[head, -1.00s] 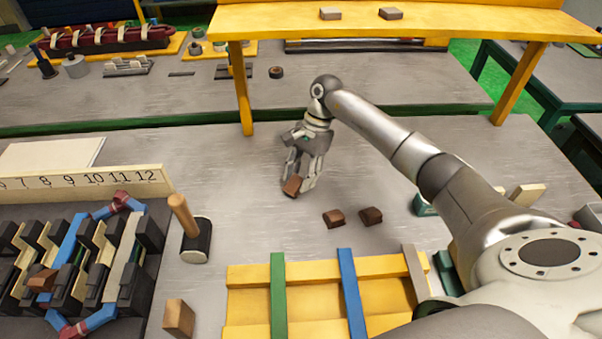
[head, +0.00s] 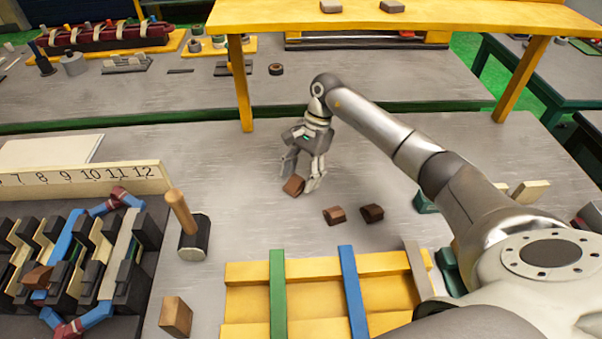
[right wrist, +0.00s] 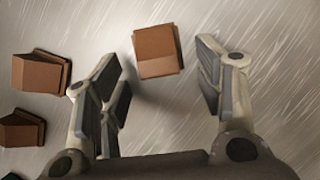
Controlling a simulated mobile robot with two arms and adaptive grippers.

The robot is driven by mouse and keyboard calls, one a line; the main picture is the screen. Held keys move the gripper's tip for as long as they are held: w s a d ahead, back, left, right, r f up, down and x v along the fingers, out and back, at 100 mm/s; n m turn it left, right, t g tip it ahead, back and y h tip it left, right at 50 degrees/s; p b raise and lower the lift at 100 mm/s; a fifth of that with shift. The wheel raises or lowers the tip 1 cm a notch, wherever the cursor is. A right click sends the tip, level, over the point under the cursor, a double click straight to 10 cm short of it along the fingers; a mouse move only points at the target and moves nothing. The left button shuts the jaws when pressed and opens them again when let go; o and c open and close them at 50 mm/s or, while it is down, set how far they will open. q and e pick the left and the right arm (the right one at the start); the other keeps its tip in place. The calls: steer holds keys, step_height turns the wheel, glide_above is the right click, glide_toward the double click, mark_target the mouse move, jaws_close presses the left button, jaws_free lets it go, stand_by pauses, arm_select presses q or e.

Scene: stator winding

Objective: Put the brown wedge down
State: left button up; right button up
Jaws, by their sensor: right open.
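The brown wedge (head: 293,186) sits on the grey table, left of two similar brown wedges (head: 334,215) (head: 372,212). My right gripper (head: 303,176) is open around it, one finger on each side. In the right wrist view the wedge (right wrist: 157,52) lies between the spread fingers (right wrist: 157,66), with a clear gap on the right; on the left the gap is narrower. The two other wedges (right wrist: 40,72) (right wrist: 22,128) lie left of the gripper in that view. My left gripper is not in view.
A wooden-handled mallet (head: 193,240) and a wooden block (head: 175,317) are nearby. A yellow rack (head: 310,300) is in front. A yellow shelf (head: 390,18) stands behind.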

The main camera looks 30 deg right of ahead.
steer(key=shift+r+p, duration=0.9)
steer(key=shift+p, duration=0.2)
steer(key=b+v, duration=0.3)
steer(key=v, duration=0.4)
steer(key=shift+f, duration=0.1)
